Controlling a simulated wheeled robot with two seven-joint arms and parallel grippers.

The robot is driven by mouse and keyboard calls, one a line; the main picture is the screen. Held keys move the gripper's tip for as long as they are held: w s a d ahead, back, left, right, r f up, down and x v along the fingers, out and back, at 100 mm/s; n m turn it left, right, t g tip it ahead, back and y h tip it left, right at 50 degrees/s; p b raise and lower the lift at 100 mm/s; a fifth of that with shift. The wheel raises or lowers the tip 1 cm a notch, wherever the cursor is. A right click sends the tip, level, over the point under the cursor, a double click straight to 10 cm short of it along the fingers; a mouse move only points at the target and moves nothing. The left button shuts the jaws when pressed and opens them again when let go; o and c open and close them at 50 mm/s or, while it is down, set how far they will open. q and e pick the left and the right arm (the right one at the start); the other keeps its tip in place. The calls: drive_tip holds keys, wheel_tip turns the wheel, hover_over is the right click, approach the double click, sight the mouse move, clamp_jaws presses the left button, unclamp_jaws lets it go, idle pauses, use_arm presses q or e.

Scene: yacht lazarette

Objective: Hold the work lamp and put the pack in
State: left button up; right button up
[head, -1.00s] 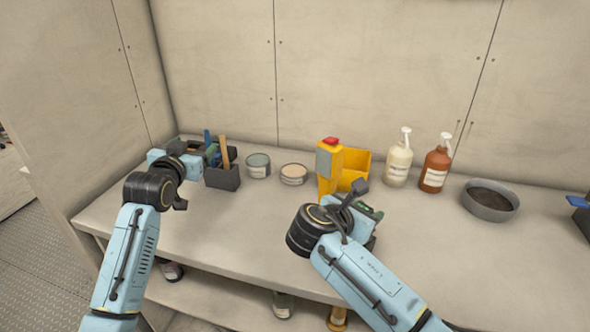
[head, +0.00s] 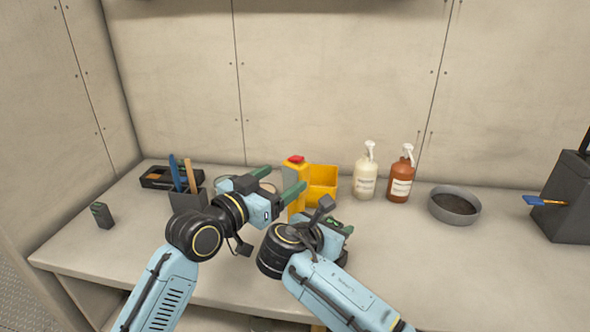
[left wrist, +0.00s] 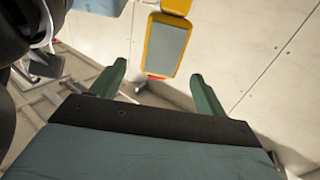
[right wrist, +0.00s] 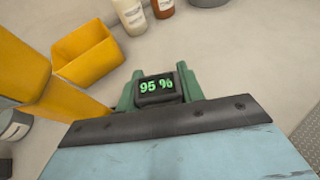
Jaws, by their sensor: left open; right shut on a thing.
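The work lamp (head: 298,170) stands upright on the bench, a tall yellow body with a red button on top. Its grey panel shows in the left wrist view (left wrist: 167,48). An open yellow box (head: 323,186) is right beside it; I cannot tell whether they are joined. My left gripper (head: 280,182) is open and empty in front of the lamp, which shows beyond its fingertips. My right gripper (head: 340,238) is shut on the pack (right wrist: 157,88), a dark block with a green "95 %" display, in front of the lamp and box.
A small dark block (head: 102,215) and a black tray (head: 165,177) are at the left. A tool caddy (head: 187,200) stands near my left gripper. Cream (head: 366,177) and brown (head: 401,180) pump bottles, a grey bowl (head: 454,204) and a dark box (head: 566,205) stand to the right.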

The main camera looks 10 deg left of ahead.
sight(301, 166)
use_arm(q)
drive_tip(key=x, duration=0.8)
drive_tip(key=c, duration=1.4)
